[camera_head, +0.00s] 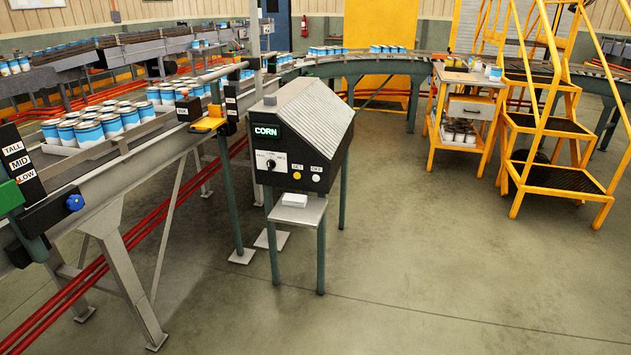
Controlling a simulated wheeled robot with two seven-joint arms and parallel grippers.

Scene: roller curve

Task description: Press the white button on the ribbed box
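The ribbed box (315,115) stands on green legs in the middle of the view, beside the conveyor. Its sloped top is grey and ribbed, and its dark front carries a green lit "CORN" display (266,131). A small white button (316,178) is at the lower right of the front face, under a small white label. A yellow button (297,176) is just left of it, and a black knob (270,164) on a white dial plate is further left. Neither of my grippers is in view, and nothing covers the white button.
A shelf (298,211) with a small white block (294,200) juts out below the box front. The conveyor (95,190) with blue-and-white cans runs along the left. A yellow step ladder (553,130) and a cart (465,112) stand at right. The floor in front and right is clear.

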